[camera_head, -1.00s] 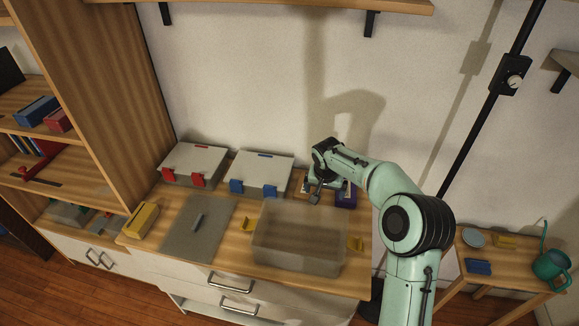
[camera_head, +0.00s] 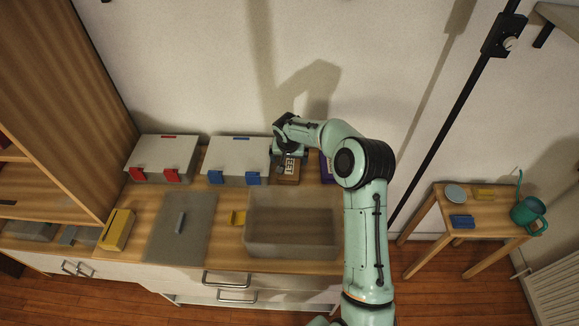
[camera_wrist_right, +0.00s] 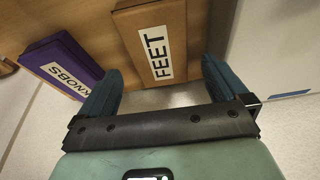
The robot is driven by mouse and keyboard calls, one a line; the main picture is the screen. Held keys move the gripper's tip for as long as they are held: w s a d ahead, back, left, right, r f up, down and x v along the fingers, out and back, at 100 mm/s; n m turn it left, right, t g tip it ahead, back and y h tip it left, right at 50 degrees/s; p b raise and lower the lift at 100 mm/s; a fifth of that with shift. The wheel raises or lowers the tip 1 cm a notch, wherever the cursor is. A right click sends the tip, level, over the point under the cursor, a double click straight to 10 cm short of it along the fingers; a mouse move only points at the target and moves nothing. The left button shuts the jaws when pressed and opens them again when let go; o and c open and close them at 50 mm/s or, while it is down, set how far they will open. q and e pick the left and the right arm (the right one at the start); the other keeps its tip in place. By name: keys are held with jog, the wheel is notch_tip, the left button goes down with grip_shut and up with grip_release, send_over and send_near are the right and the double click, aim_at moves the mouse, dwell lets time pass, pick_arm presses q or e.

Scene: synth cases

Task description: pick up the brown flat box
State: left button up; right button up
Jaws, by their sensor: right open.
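The brown flat box (camera_head: 289,178) with a white FEET label lies at the back of the worktop, partly hidden by my right gripper in the head view. In the right wrist view the brown box (camera_wrist_right: 150,40) shows ahead of the fingers, lined up between them. My right gripper (camera_head: 284,158) is over the box in the head view; its two dark fingers (camera_wrist_right: 160,72) are open with nothing held. Whether the fingers reach down beside the box I cannot tell. My left gripper is not in view.
A purple KNOBS box (camera_wrist_right: 62,66) lies beside the brown box. A grey case with blue latches (camera_head: 238,152) stands on its other side, another with red latches (camera_head: 163,152) further left. An open translucent bin (camera_head: 292,250) is in front. The wall is close behind.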

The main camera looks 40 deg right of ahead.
aim_at(290, 165)
jog(key=p+x, duration=0.1)
jog(key=x, duration=0.4)
jog(key=shift+f, duration=0.15)
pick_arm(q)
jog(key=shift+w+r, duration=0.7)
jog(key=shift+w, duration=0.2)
pick_arm(e)
jog(key=shift+s, duration=0.15)
jog(key=c, duration=0.9)
jog(key=shift+c, duration=0.3)
